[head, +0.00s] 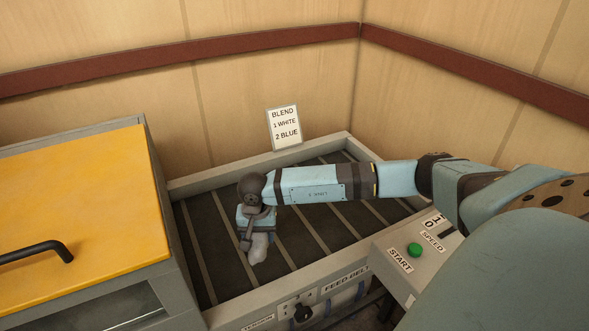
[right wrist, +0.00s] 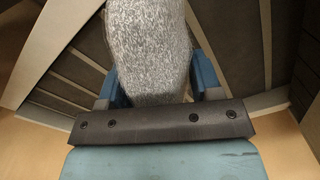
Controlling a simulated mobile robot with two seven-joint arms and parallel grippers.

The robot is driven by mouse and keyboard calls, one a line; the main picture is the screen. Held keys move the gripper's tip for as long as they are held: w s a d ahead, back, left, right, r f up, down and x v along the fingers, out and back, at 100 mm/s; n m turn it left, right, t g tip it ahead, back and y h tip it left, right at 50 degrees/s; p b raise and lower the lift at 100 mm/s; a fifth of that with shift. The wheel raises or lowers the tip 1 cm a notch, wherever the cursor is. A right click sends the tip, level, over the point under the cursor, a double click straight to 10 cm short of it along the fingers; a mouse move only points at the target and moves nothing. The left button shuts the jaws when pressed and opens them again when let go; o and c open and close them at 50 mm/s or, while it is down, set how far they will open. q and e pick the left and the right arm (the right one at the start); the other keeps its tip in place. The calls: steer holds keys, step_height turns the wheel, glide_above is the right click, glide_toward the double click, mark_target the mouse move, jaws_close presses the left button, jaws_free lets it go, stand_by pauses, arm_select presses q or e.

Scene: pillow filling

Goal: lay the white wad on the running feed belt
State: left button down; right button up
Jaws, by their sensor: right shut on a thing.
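The feed belt (head: 330,232) is a dark belt with pale cross slats inside a grey frame. My right gripper (head: 257,236) points down over the left half of the belt. It is shut on the white wad (head: 260,248), a pale, speckled, rounded piece. In the right wrist view the wad (right wrist: 152,50) fills the space between the two blue fingers (right wrist: 160,85) and sticks out well beyond them. I cannot tell whether its lower end touches the belt. My left gripper is not in view.
A grey cabinet with a yellow lid (head: 80,200) and black handle stands left of the belt. A control box with a green START button (head: 414,250) is at the right front. A card (head: 284,127) reading "1 white, 2 blue" stands behind the belt. The belt around the wad is clear.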

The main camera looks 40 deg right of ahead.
steer(key=w+d+r+m, duration=0.4)
steer(key=w+d+m, duration=0.2)
steer(key=d, duration=0.3)
step_height(320, 180, up, 4)
steer(key=m+b, duration=0.2)
steer(key=m, duration=0.4)
glide_above(279, 226)
steer(key=shift+s+a+r, duration=0.1)
steer(key=shift+s+r, duration=0.05)
steer(key=shift+r, duration=0.05)
step_height(279, 226, down, 15)
steer(key=p, duration=0.2)
steer(key=shift+r+p, duration=0.1)
steer(key=shift+p, duration=0.2)
steer(key=shift+f, duration=2.45)
steer(key=shift+f+b, duration=0.6)
steer(key=shift+f, duration=0.05)
steer(key=shift+r, duration=0.1)
